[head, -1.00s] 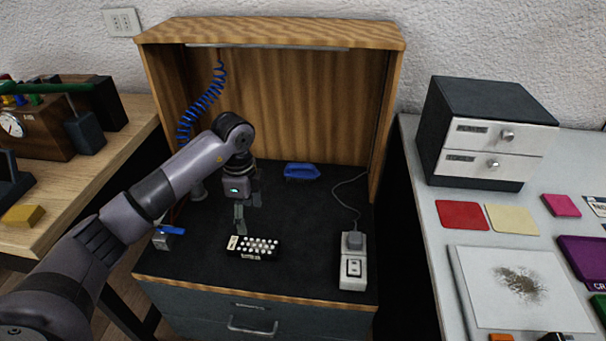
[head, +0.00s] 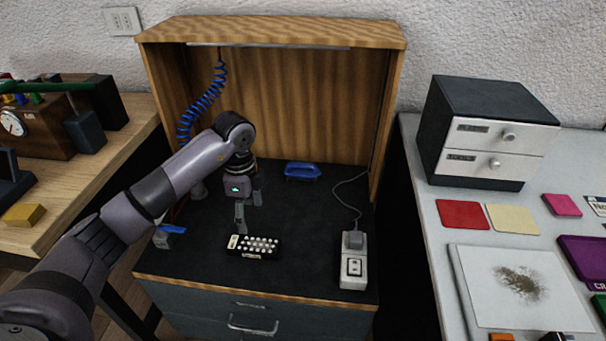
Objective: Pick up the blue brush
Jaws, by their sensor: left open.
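The blue brush (head: 302,171) lies at the back of the dark bench surface, right of centre, near the wooden back panel. My left gripper (head: 249,214) points down over the middle of the bench, to the left of the brush and nearer the front. Its two fingers are apart with nothing between them. It does not touch the brush. My right gripper is not in view.
A dark block with white buttons (head: 253,246) sits just below my left gripper. A corded white device (head: 353,262) stands at the right. A coiled blue hose (head: 203,105) hangs at the left. Wooden side walls enclose the bench; its middle right is clear.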

